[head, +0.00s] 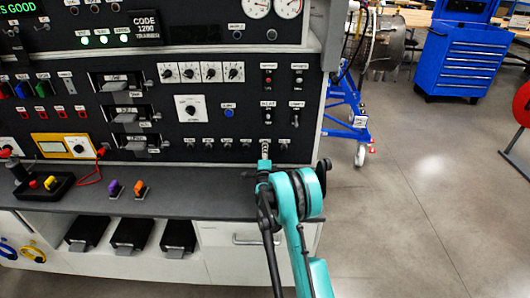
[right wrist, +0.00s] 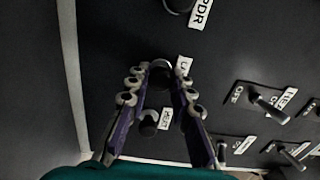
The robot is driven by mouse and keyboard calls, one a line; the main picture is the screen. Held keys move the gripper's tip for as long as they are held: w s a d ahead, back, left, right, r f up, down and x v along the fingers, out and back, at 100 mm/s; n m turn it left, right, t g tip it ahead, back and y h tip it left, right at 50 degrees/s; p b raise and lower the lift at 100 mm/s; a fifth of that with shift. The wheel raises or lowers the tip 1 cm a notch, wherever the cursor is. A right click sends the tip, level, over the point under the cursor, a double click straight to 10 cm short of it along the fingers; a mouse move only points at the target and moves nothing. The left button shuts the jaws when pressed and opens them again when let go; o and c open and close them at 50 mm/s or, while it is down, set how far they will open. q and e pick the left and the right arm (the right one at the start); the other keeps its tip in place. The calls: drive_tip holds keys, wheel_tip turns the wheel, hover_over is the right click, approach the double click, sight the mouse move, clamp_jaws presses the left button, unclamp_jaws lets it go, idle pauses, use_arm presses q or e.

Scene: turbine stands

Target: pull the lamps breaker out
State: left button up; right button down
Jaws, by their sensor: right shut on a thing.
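My right gripper (head: 265,150) is at the bottom row of small breaker knobs on the black panel, near the row's right end. In the right wrist view its two purple and grey fingers (right wrist: 160,78) close around a dark round knob (right wrist: 160,72). The label beside this knob is partly covered and starts with "LA", so it appears to be the lamps breaker. In the head view the gripper covers this knob. I cannot tell how far the knob stands out. My left gripper is in neither view.
Another dark knob (right wrist: 148,123) with its own label sits close to the fingers. Switches with small levers (right wrist: 268,104) are to the right in the wrist view. A grey ledge (head: 200,203) runs below the panel. Open floor (head: 410,200) lies to the right.

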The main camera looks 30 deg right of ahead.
drive_tip(key=shift+s+a, duration=0.1)
drive_tip(key=shift+s, duration=0.05)
drive_tip(key=shift+s+a, duration=0.2)
drive_tip(key=shift+s, duration=0.1)
drive_tip(key=c, duration=1.1)
unclamp_jaws()
drive_tip(key=b+v, duration=0.1)
drive_tip(key=v, duration=0.6)
